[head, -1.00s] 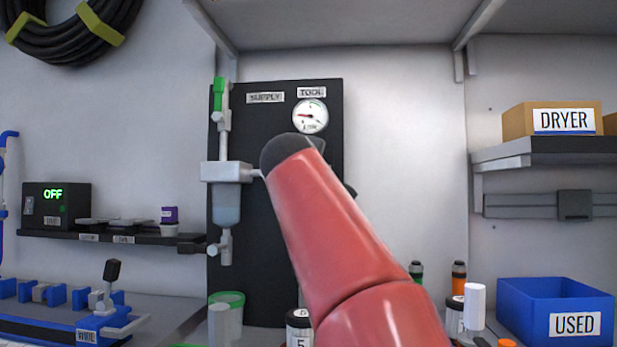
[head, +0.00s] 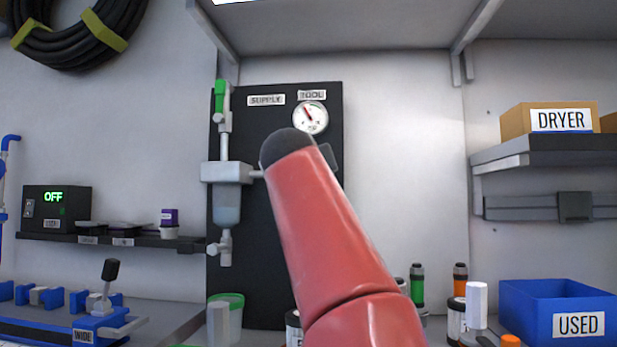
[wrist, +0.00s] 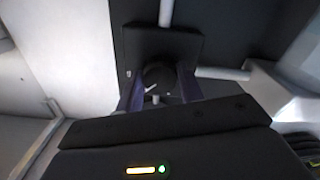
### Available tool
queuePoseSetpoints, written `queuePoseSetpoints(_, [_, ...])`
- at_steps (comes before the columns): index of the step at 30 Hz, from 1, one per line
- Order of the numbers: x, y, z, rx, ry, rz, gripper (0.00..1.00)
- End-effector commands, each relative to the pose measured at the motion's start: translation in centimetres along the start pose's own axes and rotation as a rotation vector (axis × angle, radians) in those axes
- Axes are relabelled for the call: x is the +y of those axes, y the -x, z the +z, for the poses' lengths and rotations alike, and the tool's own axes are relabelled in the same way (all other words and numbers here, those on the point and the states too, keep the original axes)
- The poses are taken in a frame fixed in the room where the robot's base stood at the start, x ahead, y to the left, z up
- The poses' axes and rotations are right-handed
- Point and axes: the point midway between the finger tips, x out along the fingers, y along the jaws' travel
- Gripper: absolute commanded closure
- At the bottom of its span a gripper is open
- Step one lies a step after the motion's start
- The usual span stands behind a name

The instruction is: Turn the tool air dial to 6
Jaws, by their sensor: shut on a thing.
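The tool air dial is a round black knob (wrist: 157,74) with a white pointer line, seen in the wrist view on a dark square block (wrist: 160,42). My gripper (wrist: 161,88) is shut on the knob, with one purple finger on each side of it. The numbers around the knob are too small to read. In the head view my red arm hides the knob and the gripper. The round white gauge (head: 310,118) under the TOOL label (head: 312,95) shows a red needle pointing up and slightly left.
The black panel (head: 262,270) carries a grey filter unit (head: 227,190) and a green-handled valve (head: 219,95) left of my arm. A blue USED bin (head: 525,300) and several bottles stand on the bench to the right. A shelf (head: 345,25) overhangs the panel.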

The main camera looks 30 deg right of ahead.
Motion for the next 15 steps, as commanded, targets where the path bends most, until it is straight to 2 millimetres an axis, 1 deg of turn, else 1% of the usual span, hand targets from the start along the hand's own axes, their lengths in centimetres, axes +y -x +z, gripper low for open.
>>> queuePoseSetpoints(1, [-0.18,-0.10,0.32,-0.005,-0.044,-0.001,0.86])
queuePoseSetpoints(6, [-0.16,-0.09,0.32,-0.006,-0.197,0.000,0.86])
queuePoseSetpoints(15, [-0.20,-0.11,0.28,-0.007,-0.407,0.000,0.86])
